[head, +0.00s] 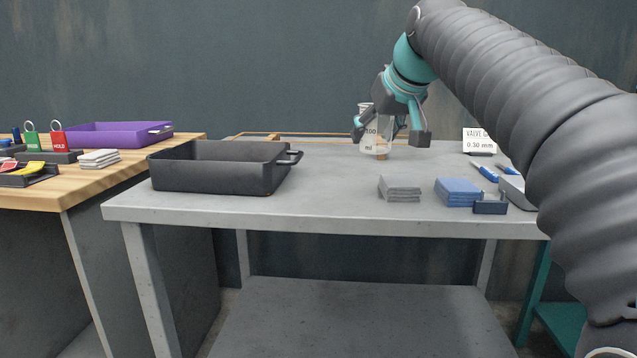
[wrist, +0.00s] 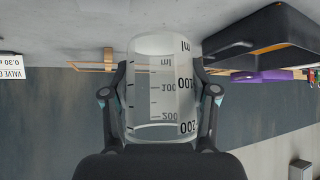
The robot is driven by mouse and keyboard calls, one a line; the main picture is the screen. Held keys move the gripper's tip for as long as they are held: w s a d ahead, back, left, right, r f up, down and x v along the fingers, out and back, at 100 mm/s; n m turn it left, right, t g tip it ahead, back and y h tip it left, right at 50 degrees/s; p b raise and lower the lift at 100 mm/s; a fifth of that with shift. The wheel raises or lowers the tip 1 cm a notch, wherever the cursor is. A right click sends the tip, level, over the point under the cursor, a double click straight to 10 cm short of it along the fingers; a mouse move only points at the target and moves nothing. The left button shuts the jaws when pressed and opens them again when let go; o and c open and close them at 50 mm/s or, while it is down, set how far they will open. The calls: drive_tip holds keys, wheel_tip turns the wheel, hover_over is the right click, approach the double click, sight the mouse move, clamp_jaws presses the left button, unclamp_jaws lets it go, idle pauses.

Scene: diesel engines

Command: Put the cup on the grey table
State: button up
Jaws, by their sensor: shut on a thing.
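The cup (head: 373,136) is a clear measuring cup with ml markings. It is held over the back right part of the grey table (head: 330,205). My gripper (head: 389,134) is shut on the cup, with one finger on each side. In the wrist view the cup (wrist: 160,88) fills the space between the two fingers, and the picture is upside down. The cup looks upright. Its base is close to the table top, but I cannot tell whether it touches.
A black tray (head: 205,175) stands on the table's left part. Grey cloths (head: 399,188), blue cloths (head: 458,191) and a sign (head: 479,141) are at the right. A wooden frame (head: 270,135) lies along the back. The table's middle is clear. A wooden bench (head: 60,190) stands left.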

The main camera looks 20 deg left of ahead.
drive_tip(key=a+f, duration=0.1)
drive_tip(key=a, duration=0.1)
drive_tip(key=a+f, duration=0.2)
drive_tip(key=a, duration=0.1)
drive_tip(key=a+f+b, duration=0.1)
drive_tip(key=a+f, duration=0.1)
drive_tip(key=a, duration=0.1)
drive_tip(key=shift+a, duration=0.2)
drive_tip(key=shift+w+f+b, duration=0.1)
drive_tip(key=shift+f+b, duration=0.75)
drive_tip(key=shift+f, duration=1.2)
drive_tip(key=shift+f, duration=0.1)
drive_tip(key=o, duration=1.3)
drive_tip(key=shift+c, duration=0.2)
drive_tip(key=shift+r, duration=0.25)
drive_tip(key=p+v, duration=0.1)
drive_tip(key=v, duration=1)
drive_tip(key=shift+s+d+r+p, duration=0.15)
drive_tip(key=shift+s+d+p, duration=0.1)
drive_tip(key=shift+s+p, duration=0.05)
